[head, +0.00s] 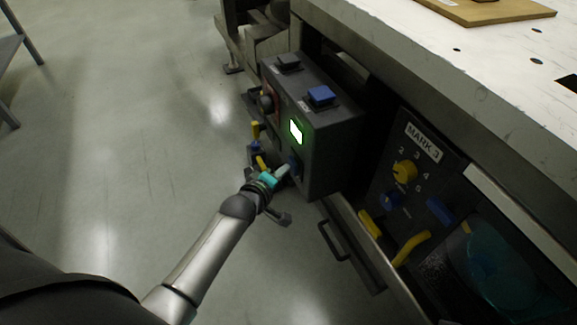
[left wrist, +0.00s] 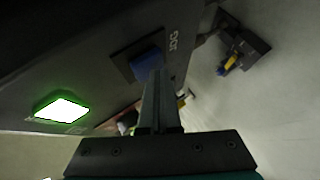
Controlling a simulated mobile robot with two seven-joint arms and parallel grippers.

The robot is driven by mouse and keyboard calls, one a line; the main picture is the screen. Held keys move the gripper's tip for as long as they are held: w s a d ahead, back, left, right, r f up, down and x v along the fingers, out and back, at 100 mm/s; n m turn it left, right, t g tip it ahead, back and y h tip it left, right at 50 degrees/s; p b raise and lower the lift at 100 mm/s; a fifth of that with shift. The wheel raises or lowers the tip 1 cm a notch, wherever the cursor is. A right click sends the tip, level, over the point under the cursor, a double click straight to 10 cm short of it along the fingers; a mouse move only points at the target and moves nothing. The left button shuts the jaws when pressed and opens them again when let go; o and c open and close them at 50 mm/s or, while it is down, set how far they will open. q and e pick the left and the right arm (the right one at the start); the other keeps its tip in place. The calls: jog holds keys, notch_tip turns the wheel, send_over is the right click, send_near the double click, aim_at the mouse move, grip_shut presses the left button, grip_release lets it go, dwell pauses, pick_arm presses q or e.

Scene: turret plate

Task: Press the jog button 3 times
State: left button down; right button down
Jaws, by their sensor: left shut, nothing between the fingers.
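The jog button (left wrist: 147,63) is a blue square button beside the printed word JOG in the left wrist view. In the head view it is a small blue patch (head: 295,164) low on the front face of the dark control box (head: 330,150), partly hidden by my fingers. My left gripper (head: 284,169) is shut and empty, with its fingertips right at the button. In the left wrist view the shut fingers (left wrist: 158,75) overlap the button's lower edge. I cannot tell whether they touch it. My right gripper is in neither view.
A lit green-edged screen (head: 296,131) is above the jog button. A larger blue button (head: 320,96) and a black one (head: 288,62) sit on the box top. A MARK 3 panel (head: 423,141) with yellow and blue controls is at the right. Open floor (head: 130,130) lies left.

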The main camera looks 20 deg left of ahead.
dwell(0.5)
pick_arm(q)
jog(key=shift+s+a+p, duration=0.45)
jog(key=shift+s+a, duration=0.15)
jog(key=shift+s, duration=0.15)
jog(key=s+a+p, duration=0.1)
jog(key=s+a, duration=0.2)
jog(key=shift+s+a, duration=0.15)
jog(key=shift+s, duration=0.25)
jog(key=shift+f, duration=0.1)
dwell(0.6)
